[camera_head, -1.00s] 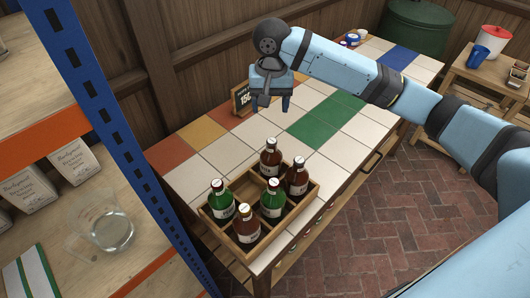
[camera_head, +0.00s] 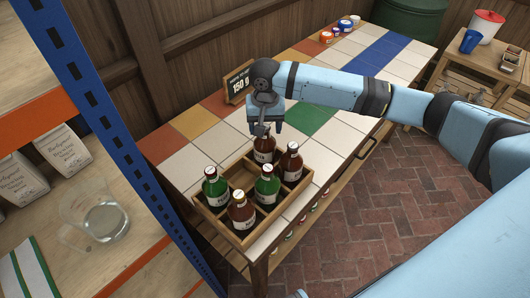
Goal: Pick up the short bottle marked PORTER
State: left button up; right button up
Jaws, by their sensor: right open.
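A wooden crate (camera_head: 222,230) on the tiled table holds several brown and green bottles. A brown bottle (camera_head: 264,155) stands at the crate's back corner, its top partly hidden by my right gripper (camera_head: 265,129). That gripper is open and points down at this bottle's top; I cannot tell whether the fingers are around its neck. Another brown bottle (camera_head: 290,166) is to the right, and one (camera_head: 241,217) is in front. Green bottles stand at left (camera_head: 215,191) and middle (camera_head: 267,189). The labels are too small to read, so I cannot tell which says PORTER. My left gripper is out of view.
A small price sign (camera_head: 239,86) stands on the table (camera_head: 330,145) behind the gripper. Jars (camera_head: 335,30) are at the far end. A blue-posted shelf (camera_head: 95,105) with a glass (camera_head: 103,217) is close on the left. The middle tiles are clear.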

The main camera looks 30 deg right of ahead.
jog(key=shift+f, duration=0.35)
jog(key=shift+c, duration=0.3)
grip_shut()
jog(key=shift+r, duration=0.1)
